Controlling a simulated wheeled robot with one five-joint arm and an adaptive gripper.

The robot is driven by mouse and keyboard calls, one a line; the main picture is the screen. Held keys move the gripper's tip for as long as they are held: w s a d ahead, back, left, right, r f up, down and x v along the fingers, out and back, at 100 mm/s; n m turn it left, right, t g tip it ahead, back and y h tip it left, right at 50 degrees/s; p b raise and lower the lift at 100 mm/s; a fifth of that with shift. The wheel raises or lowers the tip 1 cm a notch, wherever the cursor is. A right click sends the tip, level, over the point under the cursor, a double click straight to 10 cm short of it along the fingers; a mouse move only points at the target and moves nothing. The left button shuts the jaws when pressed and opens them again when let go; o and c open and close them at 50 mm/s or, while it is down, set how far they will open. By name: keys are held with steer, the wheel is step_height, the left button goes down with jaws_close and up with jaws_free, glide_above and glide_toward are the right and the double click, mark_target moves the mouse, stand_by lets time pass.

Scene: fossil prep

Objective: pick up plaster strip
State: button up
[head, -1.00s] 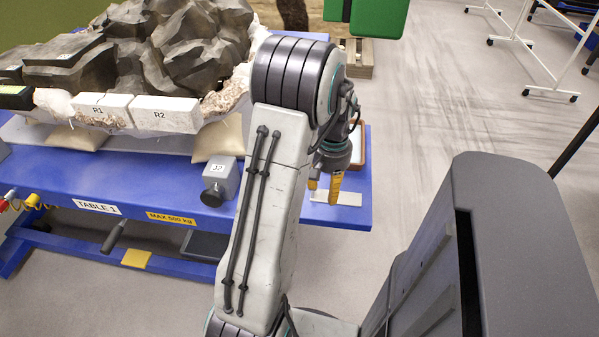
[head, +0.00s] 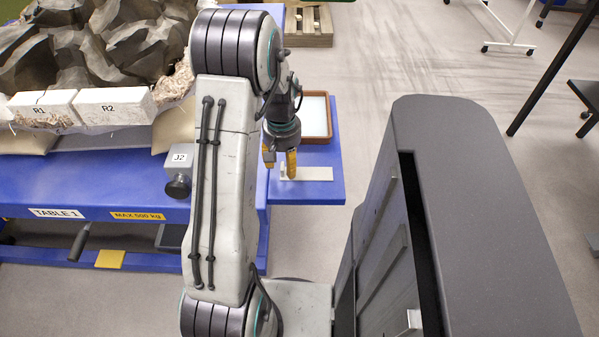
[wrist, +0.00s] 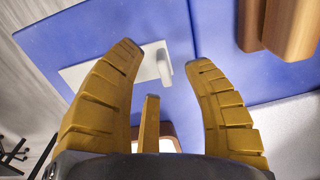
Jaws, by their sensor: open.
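A small white piece (wrist: 164,68), which I take for the plaster strip, lies at one end of a flat pale plate (wrist: 84,74) on the blue table. In the wrist view it shows beyond and between my fingertips. In the head view the pale plate (head: 318,174) lies near the table's right front corner, with the white piece (head: 283,171) at its left end, partly hidden by a finger. My gripper (wrist: 166,55) is open and empty, its yellow fingers pointing down at the plate. In the head view my gripper (head: 280,166) is over the plate's left end. Contact cannot be told.
A brown-rimmed tray (head: 329,118) with white contents stands behind the plate. A grey block marked J2 (head: 181,158) and white blocks R1 (head: 42,108) and R2 (head: 114,106) are to the left, before a large dark rock (head: 70,55). Floor right of the table is open.

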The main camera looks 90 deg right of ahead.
steer(key=shift+f, duration=1.25)
steer(key=shift+o, duration=0.2)
jaws_close()
